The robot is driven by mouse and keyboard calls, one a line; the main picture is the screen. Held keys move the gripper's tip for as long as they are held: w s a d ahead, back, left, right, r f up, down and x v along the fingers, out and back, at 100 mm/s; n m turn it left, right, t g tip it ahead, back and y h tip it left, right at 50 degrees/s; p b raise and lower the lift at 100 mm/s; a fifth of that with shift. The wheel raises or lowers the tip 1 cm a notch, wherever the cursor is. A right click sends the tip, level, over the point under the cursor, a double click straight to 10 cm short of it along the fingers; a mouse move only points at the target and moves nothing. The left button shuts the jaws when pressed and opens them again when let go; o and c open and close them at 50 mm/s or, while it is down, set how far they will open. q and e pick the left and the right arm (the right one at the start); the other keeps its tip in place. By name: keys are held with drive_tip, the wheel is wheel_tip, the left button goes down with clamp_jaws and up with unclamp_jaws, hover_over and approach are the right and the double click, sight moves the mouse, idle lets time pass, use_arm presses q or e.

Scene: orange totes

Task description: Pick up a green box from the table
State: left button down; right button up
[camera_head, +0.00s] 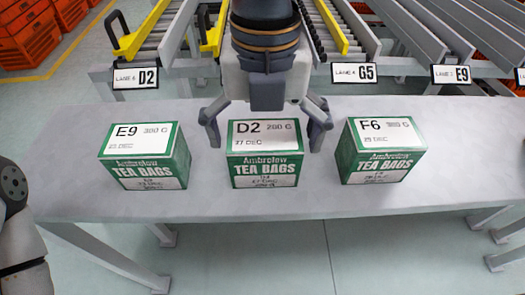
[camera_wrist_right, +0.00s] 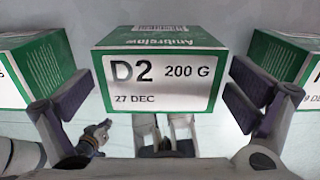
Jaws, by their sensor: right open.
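Three green tea-bag boxes with white labels stand on the grey table (camera_head: 300,206). The E9 box (camera_head: 146,165) is at the left, the D2 box (camera_head: 264,165) in the middle and the F6 box (camera_head: 378,160) at the right. My right gripper (camera_head: 266,135) is open above the D2 box, with one finger at each side of it. In the right wrist view the D2 box (camera_wrist_right: 160,78) lies between the spread purple finger pads, with a gap seen at each side.
Roller lanes with yellow rails (camera_head: 213,28) and signs such as D2 (camera_head: 136,78) and G5 (camera_head: 355,73) stand behind the table. Orange totes (camera_head: 25,35) are stacked at the back left. Bare tabletop lies between the boxes.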

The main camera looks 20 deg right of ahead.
drive_tip(key=shift+r, duration=0.15)
drive_tip(key=shift+c, duration=0.6)
drive_tip(key=c, duration=1.1)
drive_tip(key=shift+o, duration=0.2)
